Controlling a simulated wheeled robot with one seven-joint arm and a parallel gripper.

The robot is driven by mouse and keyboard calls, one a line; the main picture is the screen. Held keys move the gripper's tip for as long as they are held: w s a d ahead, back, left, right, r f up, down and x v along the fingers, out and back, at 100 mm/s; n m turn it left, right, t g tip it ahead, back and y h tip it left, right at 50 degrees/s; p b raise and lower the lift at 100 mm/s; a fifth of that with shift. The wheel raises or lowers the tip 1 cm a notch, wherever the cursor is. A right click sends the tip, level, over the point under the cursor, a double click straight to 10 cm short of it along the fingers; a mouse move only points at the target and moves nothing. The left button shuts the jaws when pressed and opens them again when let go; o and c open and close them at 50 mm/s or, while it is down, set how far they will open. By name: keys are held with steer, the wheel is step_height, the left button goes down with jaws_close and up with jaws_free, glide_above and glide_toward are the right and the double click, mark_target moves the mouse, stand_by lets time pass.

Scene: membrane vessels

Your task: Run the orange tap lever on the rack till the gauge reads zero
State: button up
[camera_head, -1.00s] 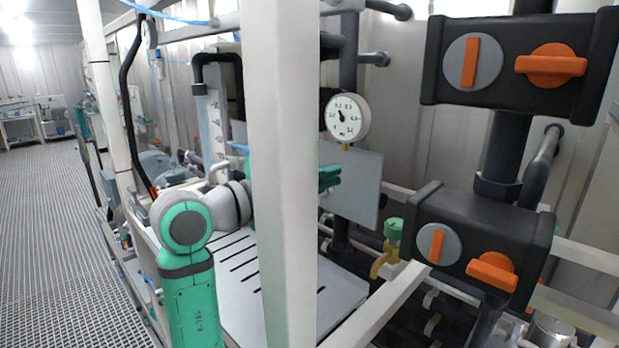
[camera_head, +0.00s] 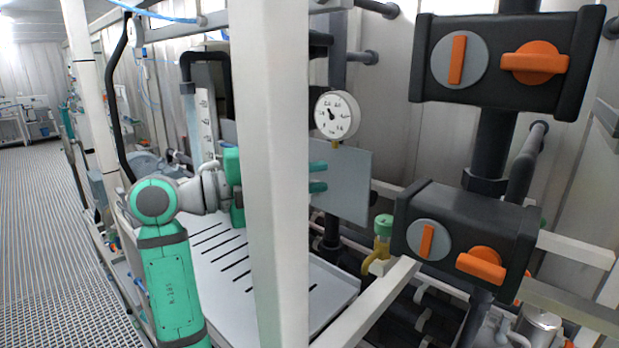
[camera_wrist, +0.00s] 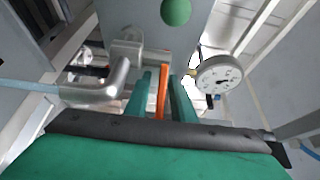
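My gripper (camera_head: 318,177) shows its two green fingertips just right of the white post in the head view, one above the other with a gap, in front of a grey panel. In the wrist view, the gripper (camera_wrist: 162,98) is open, with a finger on each side of a thin orange lever (camera_wrist: 163,90). I cannot tell whether either finger touches it. The lever is not discernible in the head view. The round white gauge (camera_head: 337,115) hangs right of the post; the wrist view shows it too (camera_wrist: 220,75), right of the fingers. Its needle points up-left; the numerals are too small to read surely.
The white post (camera_head: 270,150) hides part of my gripper. Two black valve blocks (camera_head: 505,65) (camera_head: 465,235) with orange handles stand at right. A silver elbow pipe (camera_wrist: 100,88) is close left of the fingers. A slotted white tray (camera_head: 225,265) lies below; a grated floor (camera_head: 45,230) is free at left.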

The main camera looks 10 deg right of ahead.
stand_by(0.3)
steer(key=v, duration=1)
steer(key=shift+a, duration=0.35)
steer(key=shift+s, duration=0.1)
